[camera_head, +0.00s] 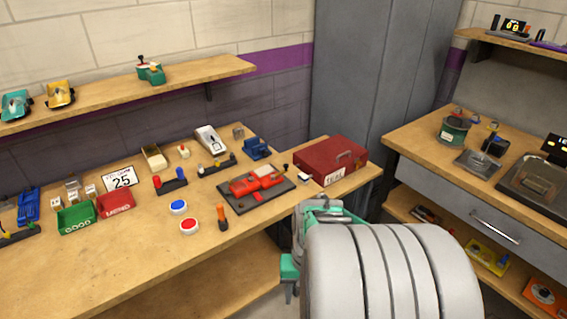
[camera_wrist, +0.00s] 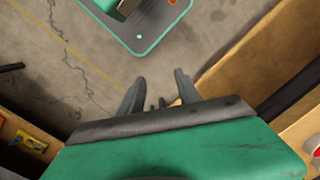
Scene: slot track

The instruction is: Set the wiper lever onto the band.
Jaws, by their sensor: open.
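A red device (camera_head: 257,184) lies on a dark flat plate (camera_head: 238,199) near the right end of the left bench. It may hold the wiper lever and the band, but these parts are too small to tell apart. My gripper shows in the wrist view (camera_wrist: 158,84) with its two dark fingers apart and nothing between them. It points down over the bare floor. In the head view my arm hides most of it, in front of the bench's right end. It is apart from the red device.
Around the plate are a red case (camera_head: 331,159), an orange-handled screwdriver (camera_head: 223,217), a blue button (camera_head: 178,207), a red button (camera_head: 189,226) and a blue vise-like block (camera_head: 257,148). Green (camera_head: 77,218) and red (camera_head: 116,204) bins stand left. The bench's front left is clear.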

